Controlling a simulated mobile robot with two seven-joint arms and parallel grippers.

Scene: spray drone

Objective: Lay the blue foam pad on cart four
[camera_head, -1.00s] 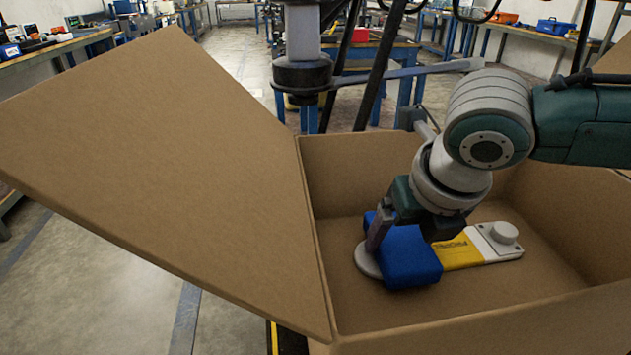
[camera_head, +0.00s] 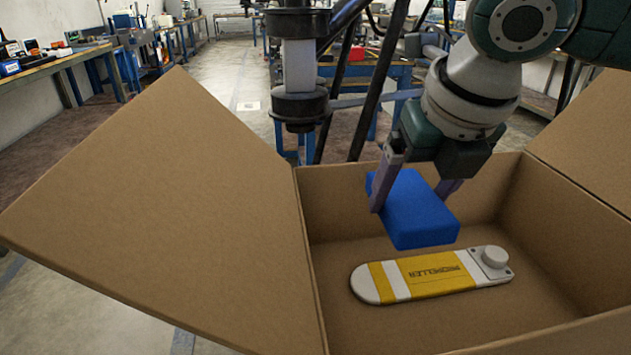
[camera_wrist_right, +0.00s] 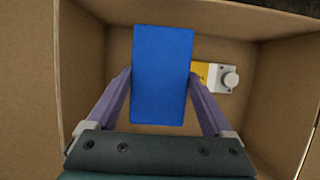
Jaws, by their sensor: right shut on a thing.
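The blue foam pad (camera_head: 420,212) is held above the inside of an open cardboard box, clear of its floor. My right gripper (camera_head: 418,190) is shut on the pad, with one purple finger on each side. In the right wrist view the pad (camera_wrist_right: 162,75) sits between the two fingertips (camera_wrist_right: 160,78). My left gripper is not in view. No cart marked four can be made out.
The cardboard box (camera_head: 540,310) has its flaps spread, a large one (camera_head: 170,210) to the left. A yellow and white propeller piece (camera_head: 430,276) lies on the box floor under the pad. Workbenches (camera_head: 55,68) with tools stand behind.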

